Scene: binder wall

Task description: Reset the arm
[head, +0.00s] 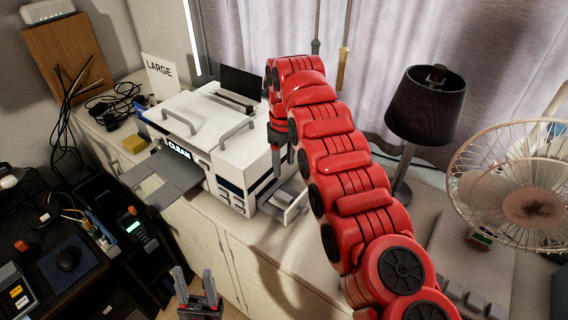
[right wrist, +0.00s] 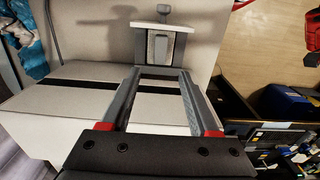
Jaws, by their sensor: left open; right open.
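My right arm is red and reaches from the lower right of the head view up over the counter. My right gripper (head: 278,160) points down beside the right side of the white machine marked CLEAN (head: 215,130), partly covered by my arm. In the right wrist view my right gripper (right wrist: 157,75) is open, with nothing between its fingers. A small pulled-out drawer (head: 292,207) shows below it at the machine's side; contact cannot be told. My left gripper (head: 199,296) is low at the bottom edge of the head view, open and empty, away from the counter.
A dark lamp (head: 427,105) and a white fan (head: 520,190) stand right of my right arm. A sign reading LARGE (head: 160,75) and a yellow block (head: 134,144) are left of and behind the machine. A cluttered dark desk (head: 75,265) fills the lower left.

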